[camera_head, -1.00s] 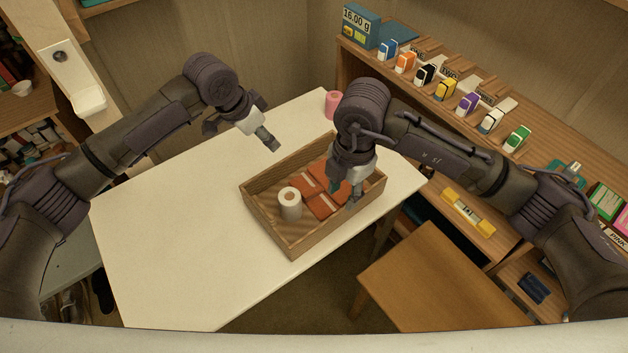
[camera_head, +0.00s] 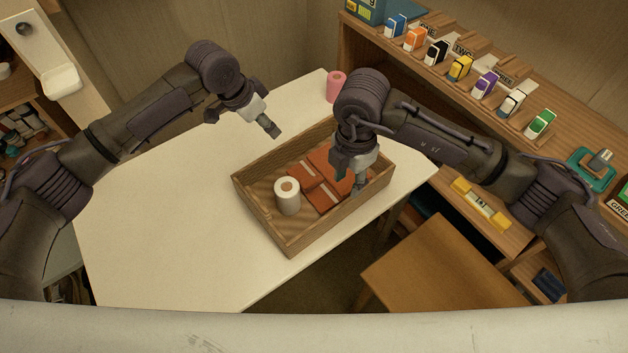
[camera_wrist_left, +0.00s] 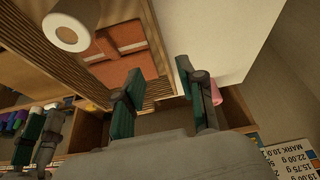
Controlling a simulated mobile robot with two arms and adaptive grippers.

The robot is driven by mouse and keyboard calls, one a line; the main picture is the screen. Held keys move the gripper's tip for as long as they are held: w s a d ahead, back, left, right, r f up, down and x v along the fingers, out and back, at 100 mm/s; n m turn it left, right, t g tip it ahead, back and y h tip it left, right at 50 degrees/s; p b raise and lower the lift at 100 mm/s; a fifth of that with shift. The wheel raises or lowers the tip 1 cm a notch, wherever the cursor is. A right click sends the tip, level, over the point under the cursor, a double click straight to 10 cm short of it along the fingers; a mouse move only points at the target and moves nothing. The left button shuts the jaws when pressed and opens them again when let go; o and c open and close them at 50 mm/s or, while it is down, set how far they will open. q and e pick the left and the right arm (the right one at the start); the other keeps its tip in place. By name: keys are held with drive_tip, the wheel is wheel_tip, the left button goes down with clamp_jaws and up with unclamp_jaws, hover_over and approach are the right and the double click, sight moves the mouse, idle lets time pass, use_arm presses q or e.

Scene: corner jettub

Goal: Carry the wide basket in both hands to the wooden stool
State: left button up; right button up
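The wide wooden basket (camera_head: 262,214) sits on a white table (camera_head: 150,230), with red-orange packs (camera_head: 312,180) and a white roll (camera_head: 288,196) inside. My left gripper (camera_head: 271,129) hangs above its far-left wall. In the left wrist view my left gripper (camera_wrist_left: 160,92) is open and empty, its fingers apart on either side of the wall's line. My right gripper (camera_head: 358,186) is at the near-right wall; whether it grips the wall is unclear. The wooden stool (camera_head: 430,265) stands below right of the table, its top bare.
A pink roll (camera_head: 335,87) stands on the table behind the basket. A shelf unit (camera_head: 440,75) with several coloured boxes runs along the right. A yellow level-like tool (camera_head: 481,205) lies on a lower shelf. The table's left part is clear.

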sight(285, 143)
use_arm(q)
drive_tip(key=x, duration=1.2)
drive_tip(key=shift+w+f, duration=0.1)
drive_tip(key=shift+f, duration=0.2)
use_arm(e)
wheel_tip(285, 143, down, 13)
drive_tip(key=shift+r, duration=0.2)
use_arm(q)
clamp_jaws()
use_arm(e)
clamp_jaws()
use_arm(q)
drive_tip(key=shift+r, duration=0.1)
use_arm(e)
drive_tip(key=shift+w+r, duration=0.1)
